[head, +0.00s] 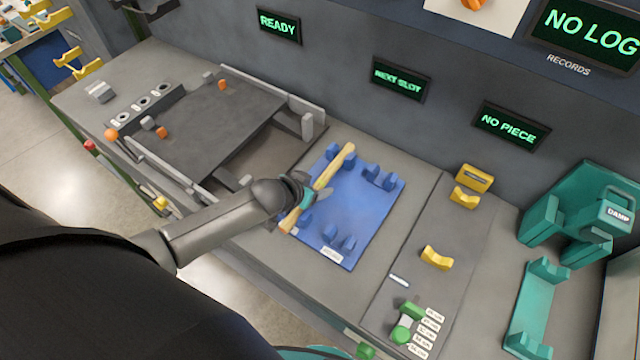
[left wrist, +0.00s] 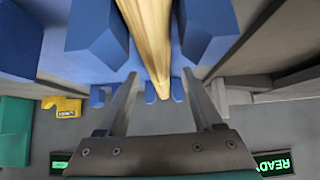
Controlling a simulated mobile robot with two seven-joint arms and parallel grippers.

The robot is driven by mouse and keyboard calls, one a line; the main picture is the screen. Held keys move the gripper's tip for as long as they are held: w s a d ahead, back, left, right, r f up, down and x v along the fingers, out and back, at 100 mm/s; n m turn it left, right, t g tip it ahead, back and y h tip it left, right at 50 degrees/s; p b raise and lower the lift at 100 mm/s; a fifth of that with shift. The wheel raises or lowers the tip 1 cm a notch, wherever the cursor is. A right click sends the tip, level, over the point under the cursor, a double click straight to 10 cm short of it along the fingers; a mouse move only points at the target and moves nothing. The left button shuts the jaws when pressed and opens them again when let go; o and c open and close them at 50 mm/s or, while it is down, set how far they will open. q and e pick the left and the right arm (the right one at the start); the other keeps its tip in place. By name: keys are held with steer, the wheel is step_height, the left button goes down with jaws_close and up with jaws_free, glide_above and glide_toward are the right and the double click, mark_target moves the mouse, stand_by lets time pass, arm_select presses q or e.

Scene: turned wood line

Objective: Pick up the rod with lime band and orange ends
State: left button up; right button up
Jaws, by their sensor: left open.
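A pale wooden rod (head: 341,160) lies slantwise across the blue rack (head: 372,225), among its blue notched supports. Its near end looks orange-tan in the head view; the middle is partly covered by my gripper, and I cannot make out a lime band. My left gripper (head: 312,194) is at the rod's middle, reaching in from the left. In the left wrist view the rod (left wrist: 148,30) runs between the two spread fingers of the left gripper (left wrist: 160,78), with gaps on both sides. My right gripper is not in view.
A dark raised plate (head: 205,125) with small orange and grey pieces lies left of the rack. Yellow cradles (head: 436,258) and a teal clamp machine (head: 575,215) stand to the right. Green pieces (head: 402,330) sit near the front edge. Screens read READY, NEXT SLOT and NO PIECE.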

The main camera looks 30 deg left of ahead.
arm_select(q)
steer(key=shift+w+f, duration=0.1)
steer(key=shift+f, duration=0.05)
steer(key=shift+c, duration=0.3)
jaws_close()
stand_by(0.3)
